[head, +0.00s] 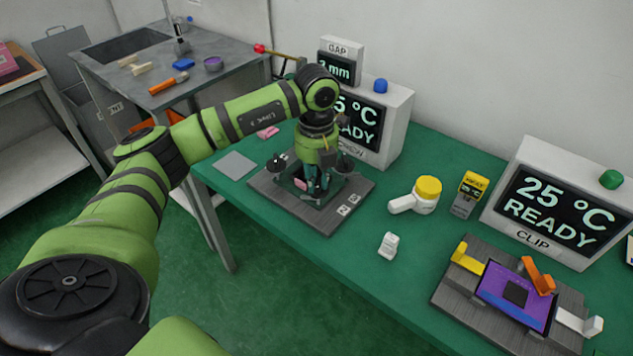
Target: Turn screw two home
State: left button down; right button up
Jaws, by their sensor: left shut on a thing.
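A dark grey fixture board (328,221) lies on the green bench, with small white label plates (350,204) at its front right corner. A black round knob (277,162) stands at its left, and another dark knob (344,164) shows beside my wrist at the right. A pink piece (301,184) sits in the middle of the fixture. My left gripper (317,190) points down over the fixture and is shut on a screw there. The fingers hide most of that screw, and I cannot read its number. My right gripper is out of view.
A display (375,112) stands behind the fixture. To the right are a white-handled tool with a yellow top (427,188), a yellow meter (468,194), a white block (389,245) and a clip fixture (453,300) before another display (550,212). Bench between them is clear.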

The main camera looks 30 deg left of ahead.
pick_arm(q)
jog(key=m+b, duration=0.1)
jog(key=m, duration=0.2)
jog(key=shift+w+f+m, duration=0.1)
jog(key=shift+m, duration=0.2)
jog(key=m+b, duration=0.1)
jog(key=m, duration=0.2)
jog(key=shift+m, duration=0.3)
jog(key=m+b, duration=0.1)
jog(key=m, duration=0.2)
jog(key=shift+w+m, duration=0.15)
jog(key=shift+m, duration=0.15)
jog(key=shift+m+b, duration=0.7)
jog(key=shift+m, duration=1.3)
jog(key=c, duration=1.1)
grip_release()
jog(key=shift+c, duration=0.2)
